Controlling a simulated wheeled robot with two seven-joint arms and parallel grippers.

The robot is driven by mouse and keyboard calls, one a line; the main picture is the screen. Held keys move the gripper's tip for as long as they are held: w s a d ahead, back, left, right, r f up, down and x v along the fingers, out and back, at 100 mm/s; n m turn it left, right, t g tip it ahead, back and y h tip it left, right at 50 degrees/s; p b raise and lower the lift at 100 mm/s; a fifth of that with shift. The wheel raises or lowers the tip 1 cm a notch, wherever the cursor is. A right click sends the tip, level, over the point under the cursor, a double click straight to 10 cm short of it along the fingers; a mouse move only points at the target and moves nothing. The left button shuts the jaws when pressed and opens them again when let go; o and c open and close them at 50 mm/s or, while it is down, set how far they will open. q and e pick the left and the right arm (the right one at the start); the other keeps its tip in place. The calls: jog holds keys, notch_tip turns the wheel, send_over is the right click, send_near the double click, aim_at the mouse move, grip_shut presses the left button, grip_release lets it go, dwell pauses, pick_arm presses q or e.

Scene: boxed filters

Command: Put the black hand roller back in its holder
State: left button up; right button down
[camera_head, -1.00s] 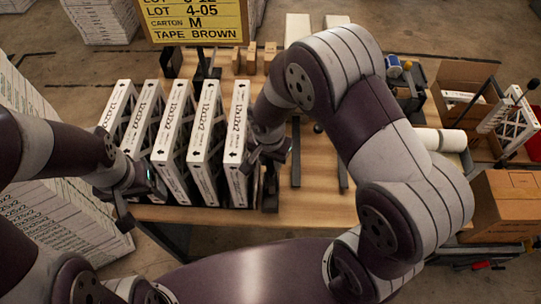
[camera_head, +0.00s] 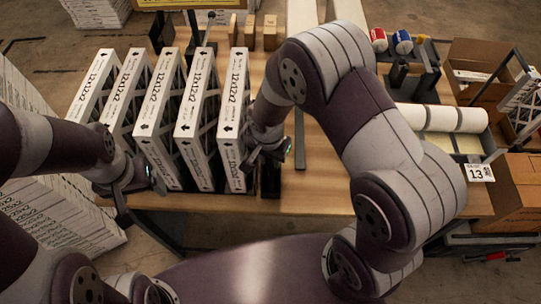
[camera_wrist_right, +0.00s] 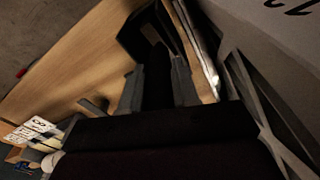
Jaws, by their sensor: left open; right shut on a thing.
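My right gripper (camera_head: 266,156) is at the table's front, just right of the rightmost boxed filter. In the right wrist view its fingers (camera_wrist_right: 157,90) are shut on a narrow black part of the black hand roller (camera_wrist_right: 155,72). A wider black piece lies beyond the fingertips there; I cannot tell whether it belongs to the roller or stands behind it. In the head view a black upright shape (camera_head: 270,180) shows below the gripper. I cannot make out which black fixture is the holder. My left gripper (camera_head: 138,190) is open and empty at the front of the filters.
Several white-edged filters (camera_head: 198,105) stand tilted in a row on the wooden table (camera_head: 330,195). A black stand (camera_head: 408,75), colored rolls (camera_head: 402,42) and white rolls (camera_head: 440,118) are at the right. A cardboard box (camera_head: 515,195) stands beyond the right edge.

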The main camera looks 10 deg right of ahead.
jog(key=shift+s, duration=0.2)
jog(key=c, duration=1.3)
grip_release()
jog(key=o, duration=0.5)
jog(key=shift+o, duration=0.2)
jog(key=shift+w, duration=0.1)
jog(key=r+b, duration=0.1)
jog(key=r, duration=0.7)
jog(key=r+b, duration=0.1)
jog(key=r, duration=0.3)
jog(key=shift+s+a+r+b, duration=0.3)
jog(key=shift+s+a+b, duration=0.05)
jog(key=shift+s, duration=0.05)
